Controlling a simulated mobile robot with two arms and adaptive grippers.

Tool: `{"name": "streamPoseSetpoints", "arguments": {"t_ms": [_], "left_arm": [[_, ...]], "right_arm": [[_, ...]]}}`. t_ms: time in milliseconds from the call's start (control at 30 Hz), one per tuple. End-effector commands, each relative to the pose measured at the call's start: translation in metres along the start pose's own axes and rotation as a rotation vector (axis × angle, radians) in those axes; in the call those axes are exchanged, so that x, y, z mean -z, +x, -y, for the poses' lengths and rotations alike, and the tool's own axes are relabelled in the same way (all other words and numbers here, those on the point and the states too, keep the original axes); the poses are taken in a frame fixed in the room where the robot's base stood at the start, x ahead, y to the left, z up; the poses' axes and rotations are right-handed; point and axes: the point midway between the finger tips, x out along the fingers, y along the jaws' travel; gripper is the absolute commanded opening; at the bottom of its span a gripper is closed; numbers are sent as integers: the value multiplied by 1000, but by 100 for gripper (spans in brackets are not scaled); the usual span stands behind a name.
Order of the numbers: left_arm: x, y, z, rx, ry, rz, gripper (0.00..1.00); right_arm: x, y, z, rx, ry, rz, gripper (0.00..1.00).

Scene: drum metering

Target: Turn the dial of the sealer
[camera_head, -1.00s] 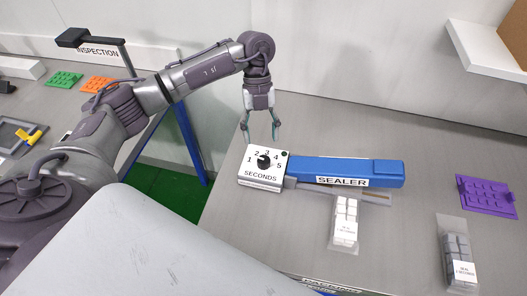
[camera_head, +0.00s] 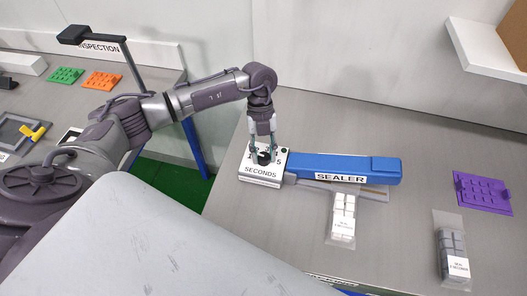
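The sealer (camera_head: 345,167) is a blue bar with a SEALER label, lying on the grey table. At its left end is a white box (camera_head: 260,174) marked SECONDS, with a black dial (camera_head: 264,157) on top. My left gripper (camera_head: 264,156) points down over the box, with one finger on each side of the dial. The fingers look apart; whether they touch the dial is too small to tell. The gripper hides most of the numbers, and the dial's pointer cannot be read. My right gripper is not in view.
Two clear bags of blocks, one white (camera_head: 342,218) and one grey (camera_head: 452,252), lie in front and to the right. A purple tray (camera_head: 483,191) lies at the right. A white shelf (camera_head: 490,45) juts out above. The table behind the sealer is clear.

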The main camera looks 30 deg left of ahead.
Motion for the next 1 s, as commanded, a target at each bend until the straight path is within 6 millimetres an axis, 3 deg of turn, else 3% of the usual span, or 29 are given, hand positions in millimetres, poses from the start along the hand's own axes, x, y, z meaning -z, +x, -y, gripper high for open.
{"name": "streamPoseSetpoints", "arguments": {"t_ms": [33, 133, 167, 567, 1000], "left_arm": [[0, 0, 0, 0, 0, 0, 20], [0, 0, 0, 0, 0, 0, 3], [0, 0, 0, 0, 0, 0, 2], [-1, 1, 1, -36, 88, 1, 2], [-2, 3, 3, -180, 435, 3, 2]], "right_arm": [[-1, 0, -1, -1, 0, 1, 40], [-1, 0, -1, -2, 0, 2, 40], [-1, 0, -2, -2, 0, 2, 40], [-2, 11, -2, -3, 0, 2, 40], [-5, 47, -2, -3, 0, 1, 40]]}}
